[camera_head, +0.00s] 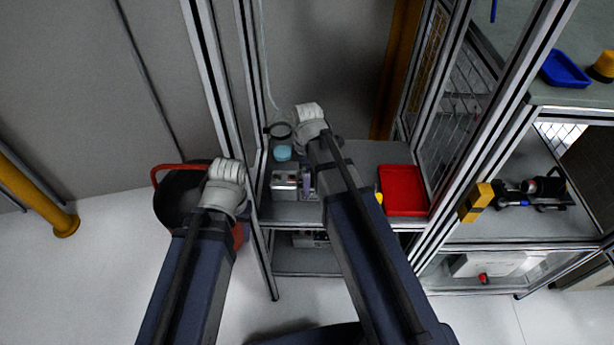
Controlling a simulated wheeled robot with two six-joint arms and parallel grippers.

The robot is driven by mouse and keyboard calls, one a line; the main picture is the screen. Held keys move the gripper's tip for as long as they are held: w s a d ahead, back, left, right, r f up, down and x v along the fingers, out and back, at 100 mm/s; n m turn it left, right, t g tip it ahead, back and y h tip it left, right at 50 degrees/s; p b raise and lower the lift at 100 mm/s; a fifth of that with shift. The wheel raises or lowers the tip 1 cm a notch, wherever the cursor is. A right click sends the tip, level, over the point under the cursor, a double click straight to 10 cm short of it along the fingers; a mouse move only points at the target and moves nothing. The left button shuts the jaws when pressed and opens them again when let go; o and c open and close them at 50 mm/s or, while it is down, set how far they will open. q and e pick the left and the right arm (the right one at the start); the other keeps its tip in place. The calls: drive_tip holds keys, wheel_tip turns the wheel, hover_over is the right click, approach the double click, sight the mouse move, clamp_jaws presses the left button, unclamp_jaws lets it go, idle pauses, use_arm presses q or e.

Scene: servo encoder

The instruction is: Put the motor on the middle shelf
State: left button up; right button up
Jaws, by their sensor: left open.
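My left arm comes up from the bottom. The light ribbed end nearest its gripper (228,172) shows in front of the red-handled bucket, and the jaws are hard to make out. My right arm reaches further up, over the shelf unit. Its light end (311,117) is above the back of the upper shelf, and its fingers cannot be made out. I cannot surely tell which object is the motor. Grey boxy parts (285,184) stand on the upper shelf (345,153), left of my right arm. A dark machine part (545,188) lies on the right-hand shelf. Neither is held.
A red tray (404,190) sits right of my right arm. A lower shelf (300,262) is partly hidden. Metal posts frame the cabinet. A dark bucket (178,192) stands on the floor at left. A yellow-black block (475,202) is by the right post. A blue tray (565,70) is upper right.

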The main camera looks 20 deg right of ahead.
wheel_tip(320, 180, up, 8)
drive_tip(key=p, duration=0.7)
drive_tip(key=shift+r, duration=0.25)
drive_tip(key=shift+s+a, duration=0.25)
drive_tip(key=shift+s, duration=0.05)
drive_tip(key=s+a+m+h, duration=0.1)
drive_tip(key=s+a+m, duration=0.8)
drive_tip(key=s+m, duration=0.2)
drive_tip(key=shift+s, duration=0.85)
drive_tip(key=shift+a, duration=0.1)
